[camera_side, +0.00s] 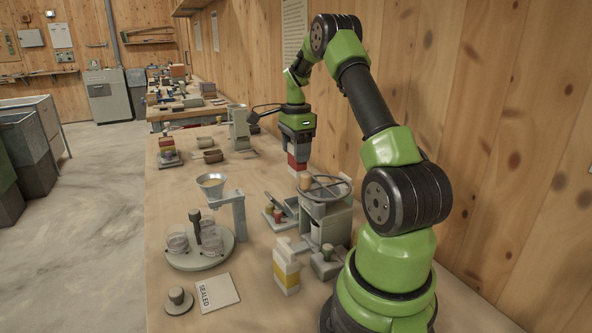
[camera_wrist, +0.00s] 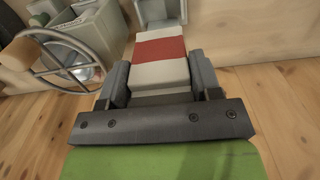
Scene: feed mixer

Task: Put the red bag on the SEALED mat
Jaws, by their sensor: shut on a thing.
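The red bag is a white block with a red band; it shows in the side view (camera_side: 297,162) and in the wrist view (camera_wrist: 160,50). My gripper (camera_side: 298,143) is shut on it, and in the wrist view the jaws (camera_wrist: 160,82) flank its near end. The bag hangs above the bench, close to the handwheel machine; I cannot tell whether it touches anything there. The SEALED mat (camera_side: 217,292) is a pale lettered square lying flat at the front left of the bench, with nothing on it. It is well away from my gripper, toward the camera.
The handwheel machine (camera_side: 326,208) stands just below and right of the bag. A yellow-banded white bag (camera_side: 287,270) stands between it and the mat. A funnel stand with jars on a round base (camera_side: 200,258) is behind the mat. A round knobbed piece (camera_side: 178,300) lies left of the mat.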

